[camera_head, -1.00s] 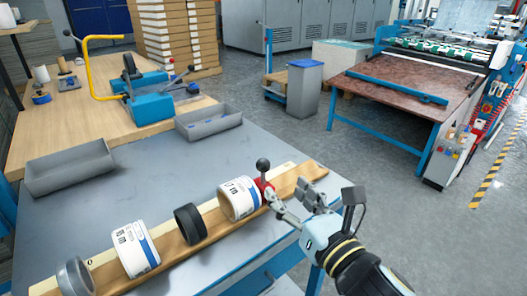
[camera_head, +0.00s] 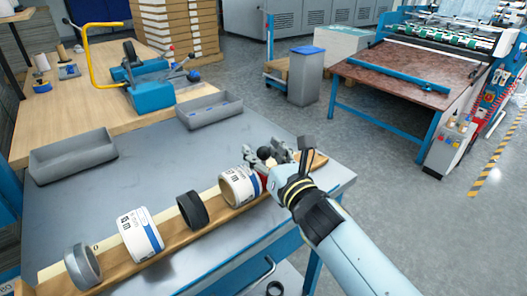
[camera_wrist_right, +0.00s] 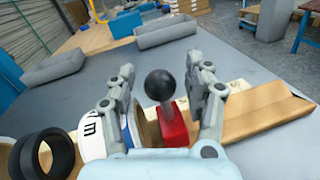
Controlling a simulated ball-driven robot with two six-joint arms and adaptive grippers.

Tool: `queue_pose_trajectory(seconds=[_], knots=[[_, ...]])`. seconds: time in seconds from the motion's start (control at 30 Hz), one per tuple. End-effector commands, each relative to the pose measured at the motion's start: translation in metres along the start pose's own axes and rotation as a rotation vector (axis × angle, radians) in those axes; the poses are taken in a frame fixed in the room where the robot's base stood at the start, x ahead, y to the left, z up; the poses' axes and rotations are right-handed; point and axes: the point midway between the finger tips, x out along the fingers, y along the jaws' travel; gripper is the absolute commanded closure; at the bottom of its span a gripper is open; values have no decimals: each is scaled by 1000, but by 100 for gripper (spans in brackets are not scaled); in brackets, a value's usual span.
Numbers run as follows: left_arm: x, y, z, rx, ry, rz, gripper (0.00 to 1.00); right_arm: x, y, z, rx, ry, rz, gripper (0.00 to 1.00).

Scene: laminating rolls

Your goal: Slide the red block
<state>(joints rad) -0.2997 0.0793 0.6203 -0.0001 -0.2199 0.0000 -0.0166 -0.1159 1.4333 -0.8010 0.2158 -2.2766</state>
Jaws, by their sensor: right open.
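The red block (camera_wrist_right: 174,124) carries a black ball knob (camera_wrist_right: 160,84) and sits on the wooden rail (camera_wrist_right: 262,108), against the end of a white roll (camera_head: 240,187). My right gripper (camera_wrist_right: 160,90) is open, with one finger on each side of the knob and block in the right wrist view. In the head view the right gripper (camera_head: 275,155) is at the rail's right end and hides most of the block. I cannot tell whether a finger touches it. My left gripper is not in view.
Along the rail are a black ring (camera_head: 192,210), another white roll (camera_head: 140,235) and a grey ring (camera_head: 82,265). Two grey bins (camera_head: 72,156) (camera_head: 209,110) stand at the back of the grey table (camera_head: 150,180). The middle of the table is clear.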

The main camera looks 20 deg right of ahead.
Motion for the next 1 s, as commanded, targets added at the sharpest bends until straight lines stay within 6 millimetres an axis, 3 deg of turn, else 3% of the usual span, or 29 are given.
queue_pose_trajectory(seconds=[0.07,0.47,1.0], knots=[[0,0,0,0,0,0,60,0,0,0,0,0,0,47],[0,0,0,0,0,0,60,0,0,0,0,0,0,100],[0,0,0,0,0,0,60,-1,-2,-1,-2,2,0,100]])
